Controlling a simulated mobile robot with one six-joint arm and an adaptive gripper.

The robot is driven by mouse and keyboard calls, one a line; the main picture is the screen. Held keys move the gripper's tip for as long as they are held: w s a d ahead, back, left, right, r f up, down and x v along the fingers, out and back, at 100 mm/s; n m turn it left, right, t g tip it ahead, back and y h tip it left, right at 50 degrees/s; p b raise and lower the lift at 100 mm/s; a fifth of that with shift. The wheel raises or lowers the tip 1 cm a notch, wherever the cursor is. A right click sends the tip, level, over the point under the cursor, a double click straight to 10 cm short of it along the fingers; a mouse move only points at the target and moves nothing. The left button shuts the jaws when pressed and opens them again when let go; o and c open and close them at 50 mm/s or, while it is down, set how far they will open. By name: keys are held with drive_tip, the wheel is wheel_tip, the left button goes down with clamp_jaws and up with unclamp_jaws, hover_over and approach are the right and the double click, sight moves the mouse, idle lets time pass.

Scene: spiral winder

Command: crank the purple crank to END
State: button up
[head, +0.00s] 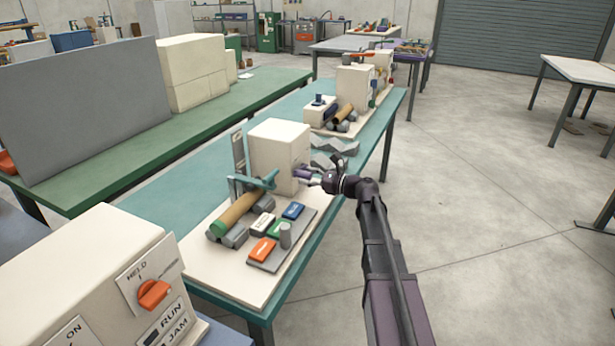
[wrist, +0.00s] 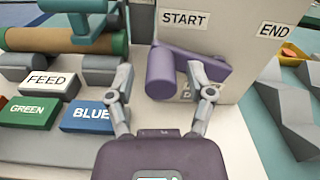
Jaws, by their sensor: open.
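The purple crank (wrist: 185,68) shows in the wrist view on the face of a cream machine box, its arm angled and its thick handle end hanging at the lower left. A START label (wrist: 184,18) is above the crank, and an END label (wrist: 273,30) is to the right near the face's edge. My gripper (wrist: 168,82) is open, with one finger on each side of the crank handle; I cannot tell whether either finger touches it. In the head view my gripper (head: 318,179) is at the right side of the cream box (head: 279,155), largely hiding the crank.
Left of the crank are a brown roll (wrist: 50,40) and blocks labelled FEED (wrist: 43,83), GREEN (wrist: 28,112) and BLUE (wrist: 92,116). Grey zigzag pieces (wrist: 291,110) lie to the right. Open floor (head: 480,200) is right of the teal table (head: 195,180).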

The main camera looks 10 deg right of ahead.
drive_tip(key=shift+w+a, duration=0.1)
clamp_jaws()
